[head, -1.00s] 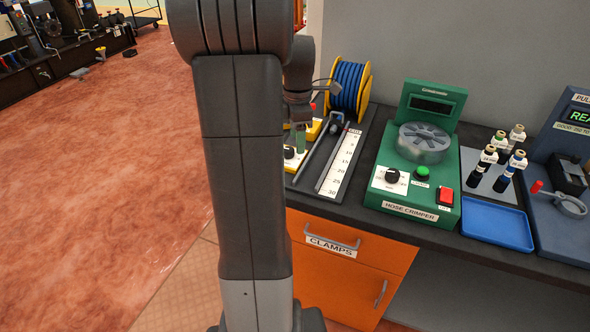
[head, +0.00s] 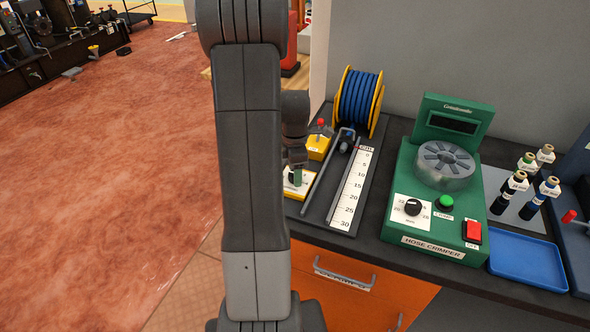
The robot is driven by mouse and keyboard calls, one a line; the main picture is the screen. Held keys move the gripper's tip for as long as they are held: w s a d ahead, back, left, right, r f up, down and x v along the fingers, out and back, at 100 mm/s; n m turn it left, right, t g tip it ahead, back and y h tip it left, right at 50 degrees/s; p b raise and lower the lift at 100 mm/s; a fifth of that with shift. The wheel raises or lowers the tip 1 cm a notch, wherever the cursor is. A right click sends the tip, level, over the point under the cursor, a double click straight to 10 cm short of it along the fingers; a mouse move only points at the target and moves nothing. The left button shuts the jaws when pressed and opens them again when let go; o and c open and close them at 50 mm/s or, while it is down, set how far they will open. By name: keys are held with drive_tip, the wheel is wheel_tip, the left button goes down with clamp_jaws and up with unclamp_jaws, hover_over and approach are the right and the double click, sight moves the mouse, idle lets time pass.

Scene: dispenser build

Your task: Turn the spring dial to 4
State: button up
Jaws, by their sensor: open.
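My gripper (head: 295,176) is small in the head view, pointing down over a yellow box with a white top (head: 304,188) on the bench's left end. It is open, but its fingers are hard to make out, with a green part at its tip. A dark knob seems to sit on this box, mostly hidden by my gripper and arm, so its setting and markings cannot be read. No dial labelled as a spring dial can be made out. A black dial (head: 412,207) with numbers sits on the green hose crimper (head: 431,247).
A second yellow box with a red-topped lever (head: 319,146) stands just behind. Right of the gripper are a length scale (head: 350,195) and a blue hose reel (head: 358,98). My arm blocks the left.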

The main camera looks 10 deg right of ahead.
drive_tip(key=c, duration=1)
